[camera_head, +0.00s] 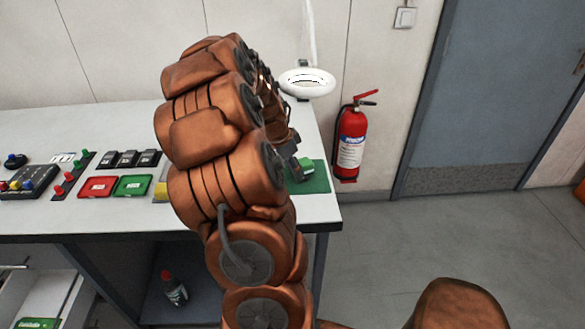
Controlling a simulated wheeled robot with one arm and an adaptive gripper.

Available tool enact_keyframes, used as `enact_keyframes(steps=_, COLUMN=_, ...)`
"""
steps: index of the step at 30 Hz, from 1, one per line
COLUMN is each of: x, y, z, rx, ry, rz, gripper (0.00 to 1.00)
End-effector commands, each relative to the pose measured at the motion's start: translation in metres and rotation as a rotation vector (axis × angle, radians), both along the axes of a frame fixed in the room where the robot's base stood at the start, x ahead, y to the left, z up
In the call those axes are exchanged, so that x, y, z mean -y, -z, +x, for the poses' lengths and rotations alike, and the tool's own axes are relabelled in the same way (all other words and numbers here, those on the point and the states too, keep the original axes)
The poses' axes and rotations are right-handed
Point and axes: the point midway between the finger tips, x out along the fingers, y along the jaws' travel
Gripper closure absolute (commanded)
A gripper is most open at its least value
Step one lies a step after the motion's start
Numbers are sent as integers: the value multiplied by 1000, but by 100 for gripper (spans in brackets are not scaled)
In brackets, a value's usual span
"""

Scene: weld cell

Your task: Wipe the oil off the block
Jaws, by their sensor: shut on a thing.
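My gripper (292,152) is at the right end of the table, low over a green mat (318,185). It is mostly hidden behind my own copper-coloured arm. A small green thing (304,168) with a lighter part shows right at the fingertips. The gripper is shut on it, as far as the view shows. The block and any oil on it cannot be made out from here.
A fire extinguisher (351,142) is right of the table.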

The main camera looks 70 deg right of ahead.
Motion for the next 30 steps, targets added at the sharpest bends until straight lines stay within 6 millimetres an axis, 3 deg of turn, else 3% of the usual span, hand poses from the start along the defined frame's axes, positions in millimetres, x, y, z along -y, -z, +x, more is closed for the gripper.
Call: enact_keyframes(steps=30, x=-23, y=2, z=50, rx=2, ry=-3, rz=-4, gripper=100)
